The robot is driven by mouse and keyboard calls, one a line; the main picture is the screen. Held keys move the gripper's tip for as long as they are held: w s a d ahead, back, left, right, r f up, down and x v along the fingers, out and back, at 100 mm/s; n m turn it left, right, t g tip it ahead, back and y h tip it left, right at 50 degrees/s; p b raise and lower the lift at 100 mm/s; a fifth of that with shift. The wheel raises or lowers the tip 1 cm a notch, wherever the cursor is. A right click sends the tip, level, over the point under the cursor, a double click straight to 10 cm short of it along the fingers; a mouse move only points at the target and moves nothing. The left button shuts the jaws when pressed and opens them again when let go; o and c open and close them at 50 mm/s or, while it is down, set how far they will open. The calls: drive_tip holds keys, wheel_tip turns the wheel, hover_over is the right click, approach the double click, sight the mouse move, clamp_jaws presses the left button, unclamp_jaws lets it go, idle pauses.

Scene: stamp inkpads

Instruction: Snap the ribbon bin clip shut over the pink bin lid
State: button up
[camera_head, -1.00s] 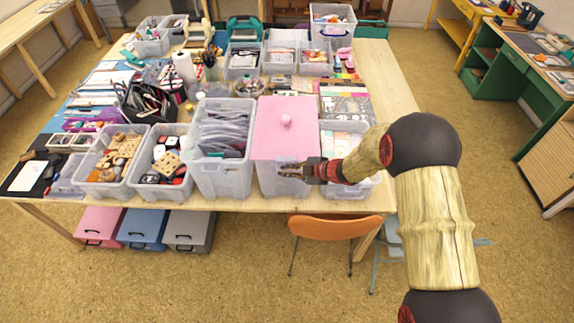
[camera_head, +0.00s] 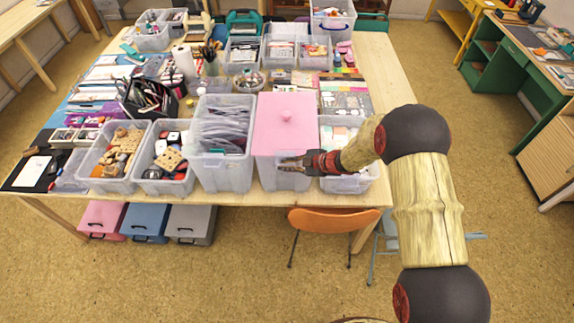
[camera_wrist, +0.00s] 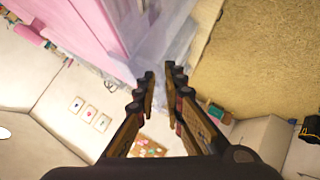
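The pink bin lid (camera_head: 286,122) with a round knob lies on a translucent bin (camera_head: 284,180) at the front edge of the table. The lid (camera_wrist: 100,22) also shows at the top left of the wrist view, with the translucent bin wall (camera_wrist: 158,45) below it. My gripper (camera_head: 286,164) is at the bin's front face, just below the lid's front edge. In the wrist view my gripper (camera_wrist: 160,68) has its two fingers apart with nothing seen between them. I cannot make out the clip itself. I cannot tell whether the fingers touch the bin.
A bin of grey packets (camera_head: 222,140) stands close to the left. A translucent bin (camera_head: 350,182) stands close to the right, under my arm. An orange chair (camera_head: 334,222) is below the table's front edge. The floor in front is clear.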

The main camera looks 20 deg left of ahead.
idle(0.3)
drive_tip(key=v, duration=1.2)
drive_tip(key=shift+d+f, duration=0.1)
